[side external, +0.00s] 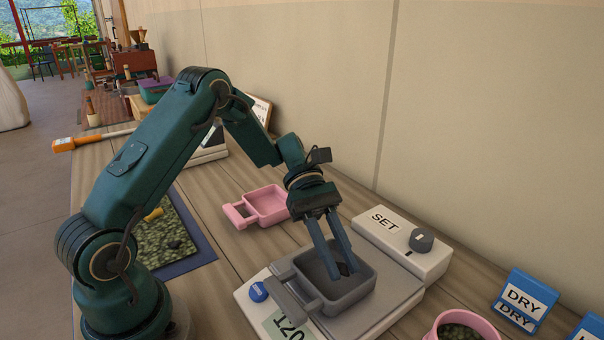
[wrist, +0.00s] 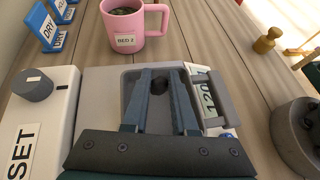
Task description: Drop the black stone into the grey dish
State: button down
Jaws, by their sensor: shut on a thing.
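The grey dish (side external: 348,303) is a square pan with a handle, set on a scale. It also shows in the wrist view (wrist: 165,117), behind the fingers. My gripper (side external: 342,271) points down into the dish, its fingertips between the dish walls. It is shut on the black stone (side external: 343,268), a small dark lump at the fingertips. In the wrist view the stone (wrist: 159,86) sits between the fingertips (wrist: 160,78), over the dish's inside. I cannot tell whether the stone touches the dish floor. The fingers partly hide the stone and dish.
The scale (side external: 395,316) has a blue button (side external: 259,291). A white SET box (side external: 400,247) with a knob stands close behind. A pink dish (side external: 266,205) lies left of the gripper. A pink mug (wrist: 126,38) and blue DRY signs (side external: 526,298) stand nearby.

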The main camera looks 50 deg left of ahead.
jog(key=c, duration=0.6)
grip_release()
jog(key=shift+v, duration=2.6)
